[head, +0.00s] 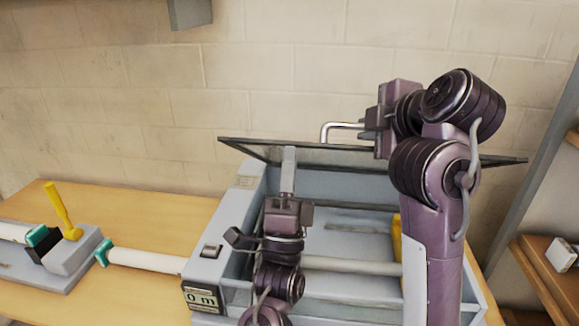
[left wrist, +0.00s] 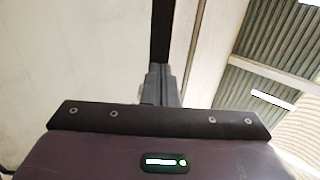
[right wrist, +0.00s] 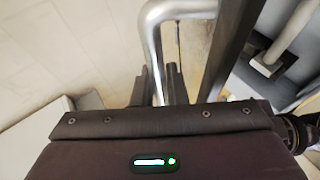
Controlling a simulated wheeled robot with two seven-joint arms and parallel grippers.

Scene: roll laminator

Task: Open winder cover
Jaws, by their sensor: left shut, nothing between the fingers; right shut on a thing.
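The winder cover (head: 258,149) is a dark, see-through panel, raised above the open grey winder box and seen nearly edge-on. A bent metal handle (head: 340,126) sticks out from it. My right gripper (head: 366,126) is shut on this handle, which also shows in the right wrist view (right wrist: 152,32) running between the fingers. My left gripper (head: 289,160) is shut and empty, pointing up in front of the cover's left part. In the left wrist view its closed fingers (left wrist: 161,85) are near a dark strip; I cannot tell whether they touch it.
The winder box (head: 232,215) holds a pale roller (head: 350,266) and has a meter display (head: 202,299) at its front left. A white roll (head: 145,260) and a unit with a yellow lever (head: 60,207) are on the wooden table (head: 150,205). Shelving (head: 545,275) stands at the right.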

